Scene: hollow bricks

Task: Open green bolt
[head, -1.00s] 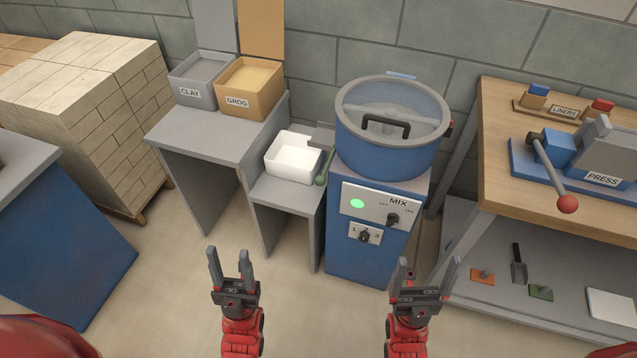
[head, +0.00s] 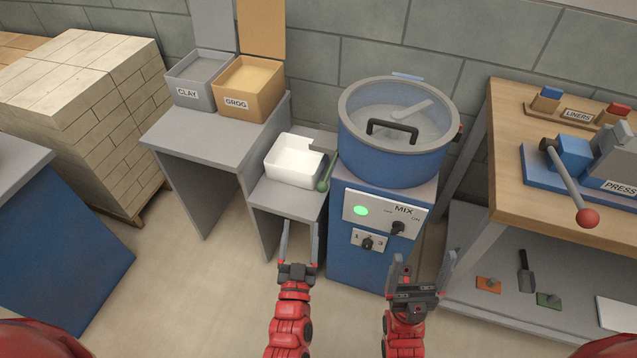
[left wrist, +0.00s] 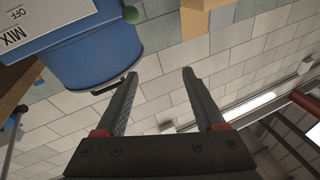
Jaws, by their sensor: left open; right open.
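The green bolt (head: 326,178), a slim bar with a rounded knob at its lower end, sits at the left side of the blue mixer drum (head: 392,158), beside the white tub (head: 293,165). In the left wrist view its green knob (left wrist: 131,15) shows at the top edge, above the open fingers. My left gripper (head: 300,226) is open and empty, below the bolt in the head view and in front of the small shelf, apart from the bolt. My right gripper (head: 426,262) is open and empty in front of the mixer's base.
The mixer's control panel (head: 386,218) has a lit green lamp and knobs. CLAY (head: 198,82) and GROG (head: 248,92) bins stand open on the grey table at the left. A workbench (head: 510,165) with the press lever (head: 568,185) stands at the right.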

